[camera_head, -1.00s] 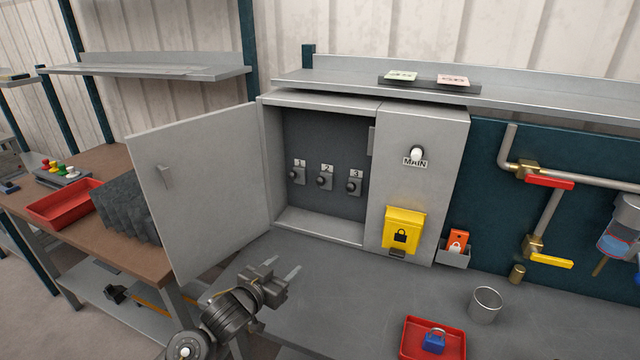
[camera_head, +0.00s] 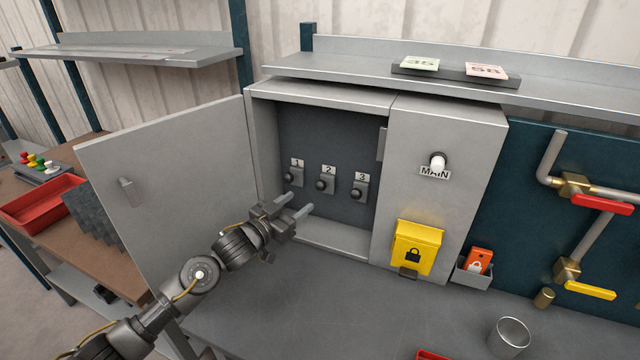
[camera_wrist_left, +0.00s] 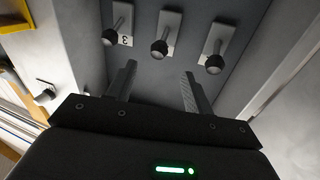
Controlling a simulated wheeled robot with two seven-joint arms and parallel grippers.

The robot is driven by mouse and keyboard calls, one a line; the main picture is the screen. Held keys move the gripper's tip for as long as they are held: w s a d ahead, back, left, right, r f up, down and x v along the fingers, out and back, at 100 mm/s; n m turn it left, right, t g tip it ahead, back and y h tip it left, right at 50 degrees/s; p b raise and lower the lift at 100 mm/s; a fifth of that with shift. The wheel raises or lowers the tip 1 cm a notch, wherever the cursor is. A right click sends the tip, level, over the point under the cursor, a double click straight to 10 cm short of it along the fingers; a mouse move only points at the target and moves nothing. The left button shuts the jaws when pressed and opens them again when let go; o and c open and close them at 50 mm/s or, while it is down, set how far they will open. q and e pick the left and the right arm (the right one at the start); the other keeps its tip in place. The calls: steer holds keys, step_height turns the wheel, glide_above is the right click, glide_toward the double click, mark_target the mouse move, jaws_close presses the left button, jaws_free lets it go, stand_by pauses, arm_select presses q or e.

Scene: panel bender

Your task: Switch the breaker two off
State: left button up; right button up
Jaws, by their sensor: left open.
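Breaker two (camera_head: 325,183) is the middle of three small levers with dark round knobs inside the open grey cabinet (camera_head: 325,95). It also shows in the left wrist view (camera_wrist_left: 162,42), where the scene appears upside down. Breaker one (camera_head: 294,176) is left of it and breaker three (camera_head: 360,187) right of it in the head view. My left gripper (camera_head: 296,206) is open and empty at the cabinet's lower opening, below the breakers. In the wrist view its fingertips (camera_wrist_left: 159,76) lie either side of breaker two's line, apart from the knob. My right gripper is not in view.
The open cabinet door (camera_head: 170,190) stands left, close to my left arm. The main switch panel (camera_head: 445,200) carries a white knob (camera_head: 438,161) and a yellow lock box (camera_head: 417,248). A metal cup (camera_head: 510,337) stands on the grey bench (camera_head: 370,310).

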mark_target(317, 188)
arm_select(q)
steer(key=p+x, duration=0.2)
steer(key=x, duration=0.7)
steer(key=shift+w+d+r, duration=0.1)
steer(key=shift+r, duration=0.05)
steer(key=shift+w+d+p, duration=0.3)
steer(key=shift+w+d, duration=0.05)
steer(key=shift+w, duration=0.1)
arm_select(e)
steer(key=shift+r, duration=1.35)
arm_select(q)
steer(key=shift+c, duration=0.2)
